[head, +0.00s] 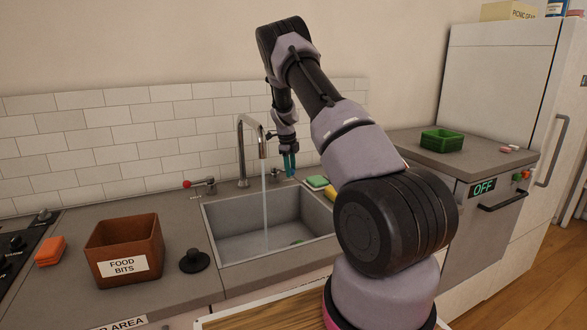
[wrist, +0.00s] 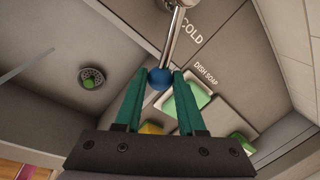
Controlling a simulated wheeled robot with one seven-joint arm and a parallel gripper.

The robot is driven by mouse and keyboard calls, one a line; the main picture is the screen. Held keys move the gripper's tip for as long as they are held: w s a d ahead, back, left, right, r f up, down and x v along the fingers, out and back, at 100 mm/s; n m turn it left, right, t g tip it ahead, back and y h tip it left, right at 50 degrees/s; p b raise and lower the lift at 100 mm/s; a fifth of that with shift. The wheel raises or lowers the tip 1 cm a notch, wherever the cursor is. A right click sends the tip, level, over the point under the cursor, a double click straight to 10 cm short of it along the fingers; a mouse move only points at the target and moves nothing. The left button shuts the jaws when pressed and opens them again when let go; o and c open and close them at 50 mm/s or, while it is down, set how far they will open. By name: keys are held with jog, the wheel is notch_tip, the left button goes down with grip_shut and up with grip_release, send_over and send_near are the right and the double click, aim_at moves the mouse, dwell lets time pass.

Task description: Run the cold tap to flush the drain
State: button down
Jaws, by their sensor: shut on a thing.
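The cold tap lever is a metal rod with a blue knob (wrist: 160,78), beside a label reading COLD in the wrist view. My gripper (wrist: 158,82) has its teal fingers closed on the blue knob. In the head view my gripper (head: 290,163) is at the right of the faucet (head: 243,150), and the knob is hidden. A stream of water (head: 265,205) runs from the spout into the sink (head: 225,245). The drain (wrist: 92,77) shows in the wrist view with a green bit (wrist: 88,84) on it.
A lever with a red knob (head: 187,184) stands left of the faucet. A brown FOOD BITS bin (head: 125,247) and a black stopper (head: 195,260) stand left of the sink. A green tray (head: 442,140) is on the right counter.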

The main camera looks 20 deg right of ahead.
jog(key=shift+s+a+m, duration=0.25)
jog(key=shift+a+m, duration=0.55)
jog(key=shift+m, duration=0.3)
jog(key=c, duration=0.5)
grip_release()
jog(key=shift+r, duration=0.1)
notch_tip(320, 180, up, 10)
jog(key=s+a, duration=0.1)
jog(key=a, duration=0.1)
jog(key=shift+r, duration=0.2)
